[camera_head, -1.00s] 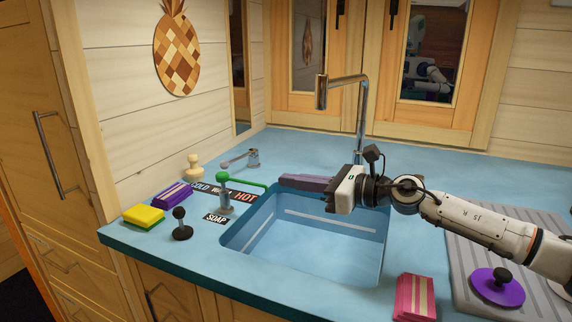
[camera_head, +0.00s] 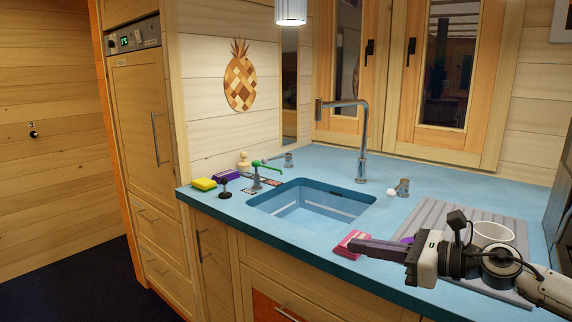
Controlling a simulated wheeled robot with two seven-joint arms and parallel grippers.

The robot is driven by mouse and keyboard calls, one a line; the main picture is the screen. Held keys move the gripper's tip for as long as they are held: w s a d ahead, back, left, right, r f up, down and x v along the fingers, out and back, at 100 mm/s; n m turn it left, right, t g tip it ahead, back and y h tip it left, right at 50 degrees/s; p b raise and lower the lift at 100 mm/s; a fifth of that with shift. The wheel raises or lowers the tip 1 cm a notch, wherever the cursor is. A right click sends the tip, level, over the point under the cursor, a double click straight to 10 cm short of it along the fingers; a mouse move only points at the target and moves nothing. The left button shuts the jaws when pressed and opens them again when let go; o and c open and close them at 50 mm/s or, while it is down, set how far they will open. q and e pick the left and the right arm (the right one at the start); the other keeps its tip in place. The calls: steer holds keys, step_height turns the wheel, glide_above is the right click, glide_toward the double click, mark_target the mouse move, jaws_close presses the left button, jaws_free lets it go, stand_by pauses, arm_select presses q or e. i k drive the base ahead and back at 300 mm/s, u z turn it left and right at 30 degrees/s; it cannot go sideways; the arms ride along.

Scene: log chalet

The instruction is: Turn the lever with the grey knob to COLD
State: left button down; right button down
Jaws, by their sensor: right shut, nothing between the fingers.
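A metal lever (camera_head: 288,159) stands at the back of the counter, left of the tap. Its arm points left, and its end looks grey but is small. A second metal lever (camera_head: 402,188) right of the tap has a pale, whitish knob (camera_head: 391,192) on its left. A green-handled lever (camera_head: 262,165) stands at the sink's left corner, beside a label strip (camera_head: 270,180) too small to read now. My right gripper (camera_head: 352,245) is shut and empty, pointing left over the counter's front, well away from the levers. My left gripper is out of view.
The sink (camera_head: 310,204) and tall tap (camera_head: 362,130) take the counter's middle.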

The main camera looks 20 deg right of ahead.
mark_target(263, 160)
steer(key=u, duration=0.15)
steer(key=i, duration=1.05)
steer(key=z, duration=0.4)
steer(key=i, duration=1.35)
steer(key=z, duration=0.25)
